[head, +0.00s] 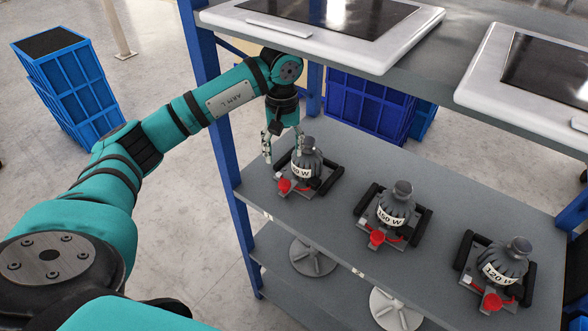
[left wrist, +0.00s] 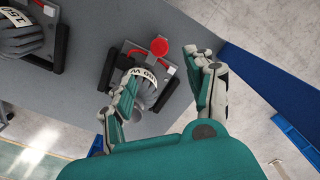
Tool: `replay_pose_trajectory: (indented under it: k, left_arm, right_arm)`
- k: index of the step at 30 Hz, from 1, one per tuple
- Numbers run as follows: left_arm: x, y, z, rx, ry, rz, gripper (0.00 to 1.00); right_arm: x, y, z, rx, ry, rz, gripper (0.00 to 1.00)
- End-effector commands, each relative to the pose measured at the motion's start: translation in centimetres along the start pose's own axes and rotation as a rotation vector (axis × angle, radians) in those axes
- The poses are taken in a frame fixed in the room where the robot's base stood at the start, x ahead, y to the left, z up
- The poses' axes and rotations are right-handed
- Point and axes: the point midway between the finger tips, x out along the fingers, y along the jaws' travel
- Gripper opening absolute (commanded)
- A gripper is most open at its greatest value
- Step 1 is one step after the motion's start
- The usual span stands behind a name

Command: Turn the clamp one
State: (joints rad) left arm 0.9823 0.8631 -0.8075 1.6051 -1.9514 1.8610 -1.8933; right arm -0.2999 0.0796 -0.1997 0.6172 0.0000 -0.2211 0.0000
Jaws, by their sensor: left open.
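Three dark grey ribbed devices sit on the grey shelf, each on a small base with a red knob. The leftmost device (head: 307,165) has a label partly hidden, with its red knob (head: 284,186) at its front left. The left wrist view shows this device (left wrist: 146,92) and the red knob (left wrist: 160,46) too. My left gripper (head: 284,157) is open and empty, pointing down beside the leftmost device. In the left wrist view its fingers (left wrist: 168,72) are spread, one overlapping the device and the other right of the base. I cannot tell whether it touches. My right gripper is not in view.
The middle device (head: 392,208) and the right device (head: 507,262) stand along the same shelf (head: 345,235). White-framed panels (head: 395,50) lie on the upper shelf close above. A blue post (head: 228,170) stands left of the gripper. Blue crates (head: 75,90) are on the floor.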

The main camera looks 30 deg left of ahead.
Motion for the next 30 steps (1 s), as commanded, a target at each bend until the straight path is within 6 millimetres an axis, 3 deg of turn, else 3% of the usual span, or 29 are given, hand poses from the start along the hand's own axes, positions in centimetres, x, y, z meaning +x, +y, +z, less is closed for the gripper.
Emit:
replay_pose_trajectory:
  k: [15,21,30]
  left_arm:
    - [9.3,0.1,0.3,-0.001,-0.007,0.003,0.55]
    - [11.0,0.2,0.2,-0.001,-0.005,0.005,0.55]
    - [11.3,0.2,0.2,0.000,-0.003,0.005,0.55]
  right_arm:
    - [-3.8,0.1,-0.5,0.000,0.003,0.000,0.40]
    - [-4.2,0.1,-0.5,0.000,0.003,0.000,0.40]
    - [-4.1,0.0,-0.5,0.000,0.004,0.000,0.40]
